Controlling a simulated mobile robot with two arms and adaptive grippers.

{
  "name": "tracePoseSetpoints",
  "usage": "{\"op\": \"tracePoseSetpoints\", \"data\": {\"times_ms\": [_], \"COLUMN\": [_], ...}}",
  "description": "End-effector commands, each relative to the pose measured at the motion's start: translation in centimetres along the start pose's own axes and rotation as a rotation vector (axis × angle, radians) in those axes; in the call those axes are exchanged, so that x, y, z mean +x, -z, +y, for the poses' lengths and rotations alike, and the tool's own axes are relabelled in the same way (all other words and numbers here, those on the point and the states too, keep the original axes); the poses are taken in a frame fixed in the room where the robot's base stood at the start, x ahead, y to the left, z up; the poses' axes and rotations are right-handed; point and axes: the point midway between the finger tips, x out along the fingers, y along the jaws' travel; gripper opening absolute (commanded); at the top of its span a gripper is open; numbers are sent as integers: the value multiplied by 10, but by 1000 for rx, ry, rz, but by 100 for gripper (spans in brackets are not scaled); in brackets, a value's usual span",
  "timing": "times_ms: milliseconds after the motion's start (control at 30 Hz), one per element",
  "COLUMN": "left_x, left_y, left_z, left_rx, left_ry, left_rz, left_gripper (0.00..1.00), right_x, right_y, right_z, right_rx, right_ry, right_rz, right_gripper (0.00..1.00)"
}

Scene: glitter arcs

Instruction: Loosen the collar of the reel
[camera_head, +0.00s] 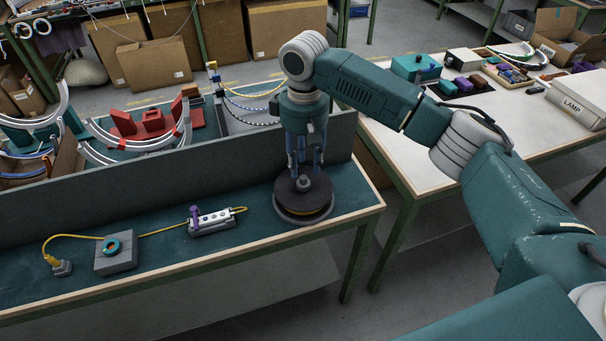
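The reel (289,211) is a dark round disc on a grey round base, near the right end of the teal bench top. Its collar (304,184) is a small grey piece standing up at the centre. My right gripper (305,171) points straight down over the reel. Its two fingers are spread with a gap between them, and their tips are just above or around the collar; I cannot tell whether they touch it. Part of the reel's back is hidden by the fingers. My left gripper is not in view.
A yellow cable runs along the bench from a grey plug (61,268) past a grey block with a teal ring (115,258) to a white terminal strip with a purple lever (212,222). A grey partition (150,188) stands behind. A white table (400,150) is at right.

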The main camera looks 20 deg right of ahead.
Motion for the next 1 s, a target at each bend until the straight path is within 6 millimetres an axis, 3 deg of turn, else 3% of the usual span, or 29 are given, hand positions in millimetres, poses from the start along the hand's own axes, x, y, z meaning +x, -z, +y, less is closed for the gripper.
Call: {"op": "tracePoseSetpoints", "data": {"times_ms": [133,300,533,733,900,1000], "left_x": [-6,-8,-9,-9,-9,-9], "left_y": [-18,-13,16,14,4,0], "left_z": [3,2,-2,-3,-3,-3], "left_rx": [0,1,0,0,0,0], "left_ry": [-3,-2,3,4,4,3], "left_rz": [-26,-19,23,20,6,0], "left_gripper": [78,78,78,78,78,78], "right_x": [28,52,64,64,64,64], "right_y": [-1,0,0,0,0,0], "right_z": [0,0,0,0,0,0], "right_rx": [0,1,0,0,0,0], "right_ry": [1,1,0,0,0,0], "right_rz": [-2,0,2,2,2,2], "right_gripper": [36,36,36,36,4,1]}}
